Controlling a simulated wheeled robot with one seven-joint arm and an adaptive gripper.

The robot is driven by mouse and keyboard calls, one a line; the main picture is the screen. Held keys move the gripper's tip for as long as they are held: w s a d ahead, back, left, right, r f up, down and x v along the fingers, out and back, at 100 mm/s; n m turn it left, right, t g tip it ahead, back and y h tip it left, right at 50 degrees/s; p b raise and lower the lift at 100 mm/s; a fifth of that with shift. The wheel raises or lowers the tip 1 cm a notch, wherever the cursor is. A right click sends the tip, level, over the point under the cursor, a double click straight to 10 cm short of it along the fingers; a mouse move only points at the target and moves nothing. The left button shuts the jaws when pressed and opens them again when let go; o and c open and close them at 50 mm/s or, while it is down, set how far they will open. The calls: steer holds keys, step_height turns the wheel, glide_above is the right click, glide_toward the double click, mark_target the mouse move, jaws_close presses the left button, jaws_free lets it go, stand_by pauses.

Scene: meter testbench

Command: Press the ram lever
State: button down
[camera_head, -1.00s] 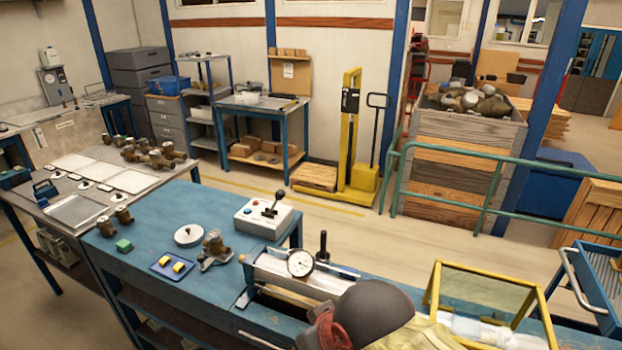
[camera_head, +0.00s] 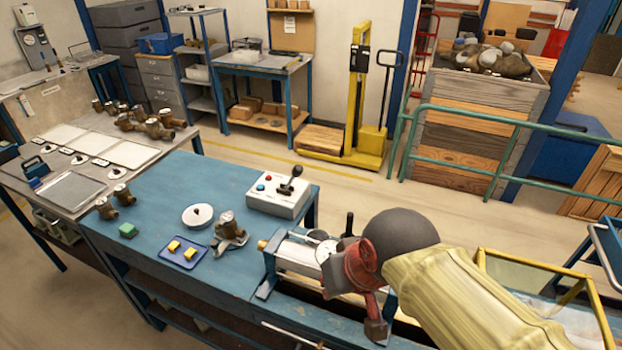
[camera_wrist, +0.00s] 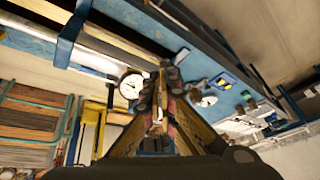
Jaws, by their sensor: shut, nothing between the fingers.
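A grey control box (camera_head: 279,193) stands on the blue bench with a red and a blue button. A lever with a black knob (camera_head: 292,180) rises from its top, tilted to the right. A second black upright handle (camera_head: 349,224) stands behind the bench fixture; I cannot tell which one is the ram lever. My gripper (camera_head: 376,328) hangs over the fixture, to the right of the box and apart from its lever. In the wrist view its fingers (camera_wrist: 161,80) are together and empty. The dial gauge (camera_wrist: 131,86) shows beside them; my gripper partly hides it in the head view.
The fixture (camera_head: 298,254) lies along the bench's front. A blue tray (camera_head: 181,265) with yellow blocks, a white disc (camera_head: 197,216) and a brass meter body (camera_head: 228,226) sit left of it. A yellow-framed guard (camera_head: 575,290) stands at right. The left bench top is clear in places.

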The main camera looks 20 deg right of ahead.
steer(key=w+d+f+m+y+p, duration=0.1)
steer(key=w+d+m+y, duration=0.15)
steer(key=w+m, duration=0.65)
steer(key=w+d+f+m+y, duration=0.1)
steer(key=w+d+m+y, duration=0.15)
steer(key=w+m, duration=0.75)
steer(key=w+d+f+m+t, duration=0.1)
steer(key=w+d+f+m, duration=0.2)
steer(key=w+d, duration=0.3)
steer(key=w+d+f+m+t+y+p, duration=0.1)
steer(key=w+d+f+m+t, duration=0.1)
steer(key=w+d, duration=0.4)
steer(key=w+d+f+m+t+y, duration=0.1)
steer(key=w+d+f+m, duration=0.2)
steer(key=w+d, duration=0.3)
steer(key=shift+w+d+f+m, duration=0.3)
steer(key=shift+w+d+f, duration=0.1)
steer(key=shift+w, duration=0.1)
steer(key=w+a+f+b, duration=0.1)
steer(key=w+a+f, duration=0.2)
steer(key=w+a, duration=0.4)
steer(key=w, duration=0.3)
steer(key=shift+a+f, duration=0.35)
